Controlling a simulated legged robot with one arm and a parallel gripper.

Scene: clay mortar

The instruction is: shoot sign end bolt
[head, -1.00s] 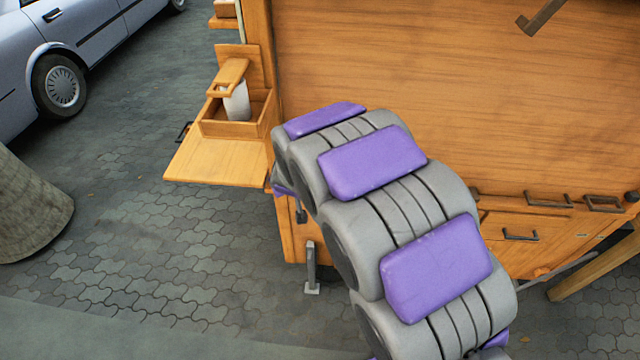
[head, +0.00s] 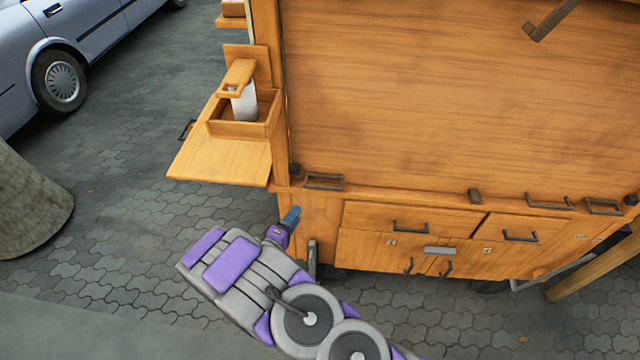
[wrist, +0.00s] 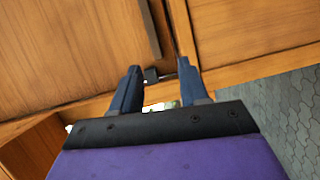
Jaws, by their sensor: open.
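My gripper (head: 289,218) is in front of the left lower corner of the wooden cart, below a dark metal bracket (head: 323,181) and a small dark knob (head: 295,170). These look like bolt hardware on the ledge, but I cannot tell which part is the bolt. In the wrist view my gripper (wrist: 160,70) is open, with its two blue fingers apart. A small dark block (wrist: 151,75) shows between the fingertips, close to a long dark strip on the wood. I cannot tell whether a finger touches it. No sign can be made out.
The cart's large wooden panel (head: 460,90) stands above drawers with dark handles (head: 410,227). A side shelf (head: 220,160) with a box and white cup (head: 243,103) juts out left. More brackets (head: 548,202) sit along the ledge at right.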

